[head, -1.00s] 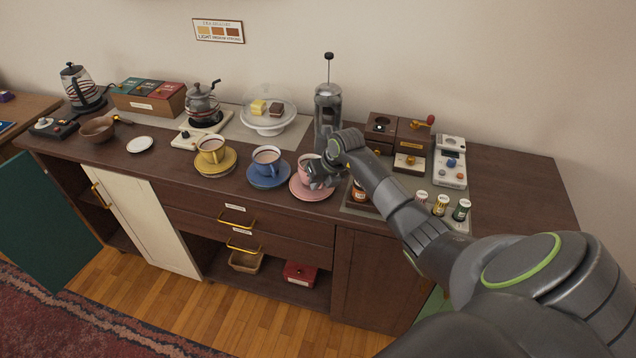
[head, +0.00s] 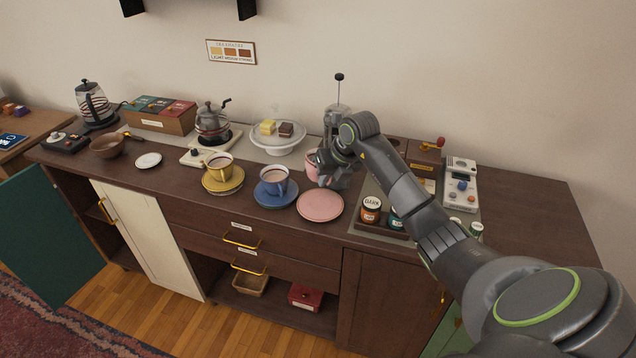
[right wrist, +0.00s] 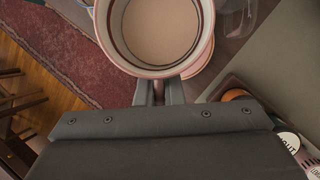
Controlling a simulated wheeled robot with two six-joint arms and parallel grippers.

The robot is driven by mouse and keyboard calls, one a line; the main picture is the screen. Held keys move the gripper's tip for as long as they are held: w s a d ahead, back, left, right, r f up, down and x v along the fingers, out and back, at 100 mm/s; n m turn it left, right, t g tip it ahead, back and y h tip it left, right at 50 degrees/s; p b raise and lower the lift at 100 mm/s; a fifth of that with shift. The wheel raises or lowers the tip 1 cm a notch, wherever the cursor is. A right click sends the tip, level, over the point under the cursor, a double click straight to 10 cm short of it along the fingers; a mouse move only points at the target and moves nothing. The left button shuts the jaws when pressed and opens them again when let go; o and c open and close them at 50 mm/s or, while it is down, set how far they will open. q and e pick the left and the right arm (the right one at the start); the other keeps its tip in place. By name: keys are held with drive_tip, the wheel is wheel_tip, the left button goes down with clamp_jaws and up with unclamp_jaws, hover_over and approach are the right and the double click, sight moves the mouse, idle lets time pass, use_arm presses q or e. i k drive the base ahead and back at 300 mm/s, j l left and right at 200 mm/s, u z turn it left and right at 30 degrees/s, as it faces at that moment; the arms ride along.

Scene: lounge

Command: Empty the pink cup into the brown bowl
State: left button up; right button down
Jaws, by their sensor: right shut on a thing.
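The pink cup (head: 312,166) is in my right gripper (head: 322,172), lifted above and behind its pink saucer (head: 320,206), mostly hidden by the gripper in the head view. In the right wrist view the cup (right wrist: 154,68) is upright and holds a light brown drink (right wrist: 160,28). The jaws (right wrist: 160,92) are shut on its handle. The brown bowl (head: 107,146) stands far left on the counter, with a dark-handled tool beside it; its inside is hard to make out. My left gripper is not in view.
Between cup and bowl stand a yellow cup (head: 219,166) and a blue cup (head: 273,183), both filled and on saucers. A cake stand (head: 280,146), a kettle on a stand (head: 212,124) and a French press (head: 338,115) stand behind. A small white dish (head: 148,160) lies near the bowl.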

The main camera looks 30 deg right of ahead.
sight(110, 146)
drive_tip(key=i+j+u, duration=0.75)
drive_tip(key=i+u, duration=0.15)
drive_tip(key=i, duration=0.25)
drive_tip(key=i+u, duration=0.4)
drive_tip(key=i, duration=0.45)
drive_tip(key=i+j+z, duration=0.1)
drive_tip(key=i, duration=0.85)
drive_tip(key=i+j+z, duration=0.1)
drive_tip(key=i+z, duration=0.25)
drive_tip(key=i+j+z, duration=0.35)
drive_tip(key=i, duration=0.15)
drive_tip(key=i+j+z, duration=0.3)
drive_tip(key=z, duration=0.2)
drive_tip(key=i+j+z, duration=0.75)
drive_tip(key=j, duration=0.2)
drive_tip(key=j+z, duration=0.2)
drive_tip(key=j, duration=0.25)
